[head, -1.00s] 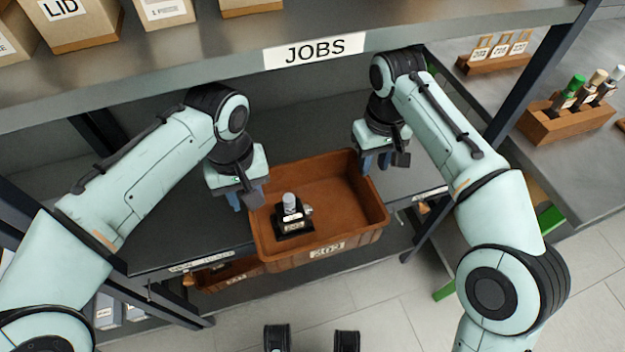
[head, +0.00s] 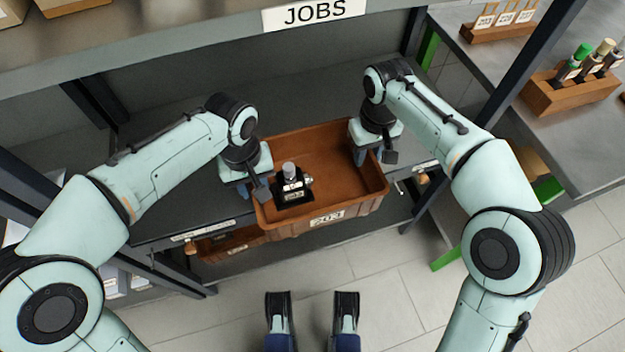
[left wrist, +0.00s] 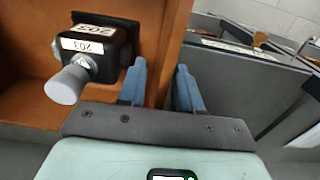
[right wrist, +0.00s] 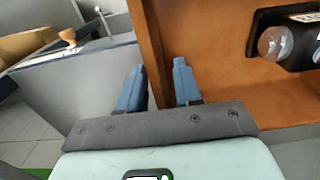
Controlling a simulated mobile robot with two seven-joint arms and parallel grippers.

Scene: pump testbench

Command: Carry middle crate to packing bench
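The middle crate, a brown open bin (head: 330,165) labelled 203, sits on the dark shelf (head: 190,215) with its front over the shelf edge. A black pump part (head: 293,185) with a grey knob stands inside it, towards the left. My left gripper (head: 245,190) is at the crate's left wall; in the left wrist view its fingers (left wrist: 160,88) straddle that wall. My right gripper (head: 370,158) is at the right wall; in the right wrist view its fingers (right wrist: 160,88) straddle that wall. Whether the fingers press on the walls is unclear.
Above is a shelf with a JOBS sign (head: 313,12). Another brown crate (head: 225,245) sits lower down at the left. A grey bench (head: 590,150) at the right holds wooden racks (head: 570,92). Dark posts stand beside the shelf. The floor in front is clear.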

